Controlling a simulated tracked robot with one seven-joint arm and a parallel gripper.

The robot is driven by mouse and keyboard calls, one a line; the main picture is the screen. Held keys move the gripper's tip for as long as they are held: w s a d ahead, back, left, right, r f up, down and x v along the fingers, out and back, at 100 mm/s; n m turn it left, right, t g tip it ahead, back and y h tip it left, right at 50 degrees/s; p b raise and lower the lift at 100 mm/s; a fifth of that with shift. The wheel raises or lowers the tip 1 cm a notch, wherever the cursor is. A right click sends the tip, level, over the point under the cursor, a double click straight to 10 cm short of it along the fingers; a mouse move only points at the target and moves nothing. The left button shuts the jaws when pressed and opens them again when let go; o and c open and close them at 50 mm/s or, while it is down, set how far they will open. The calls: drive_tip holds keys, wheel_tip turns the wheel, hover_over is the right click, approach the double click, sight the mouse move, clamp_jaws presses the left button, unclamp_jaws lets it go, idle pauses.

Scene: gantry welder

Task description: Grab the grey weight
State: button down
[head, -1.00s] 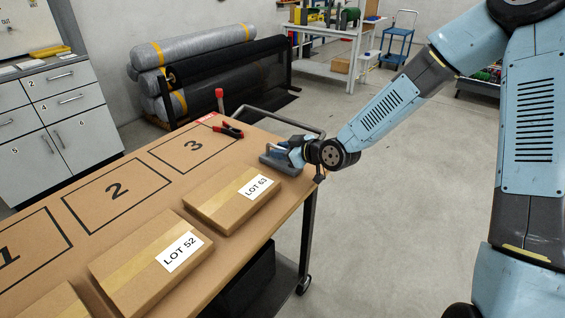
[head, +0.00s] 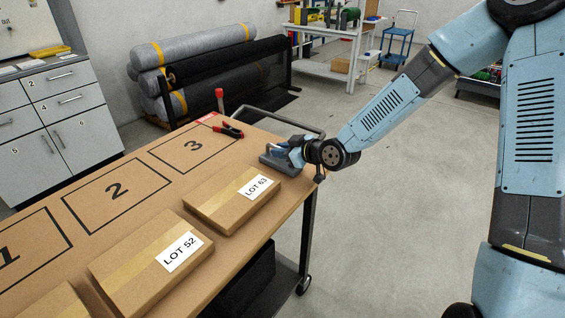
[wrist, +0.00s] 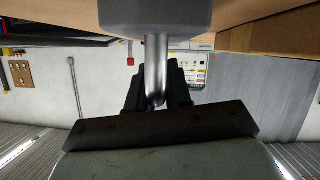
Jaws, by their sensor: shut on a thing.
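My dark gripper fingers (wrist: 158,88) are shut on this handle. The weight appears to rest on the table top.
A red-and-black clamp (head: 229,131) is at the back edge. Open floor lies right of the table.

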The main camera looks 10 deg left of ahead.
idle(0.7)
drive_tip(key=shift+r, duration=0.8)
drive_tip(key=s+d+r, duration=0.9)
drive_tip(key=d+r, duration=0.1)
drive_tip(key=r, duration=0.1)
drive_tip(key=shift+s+r, duration=0.25)
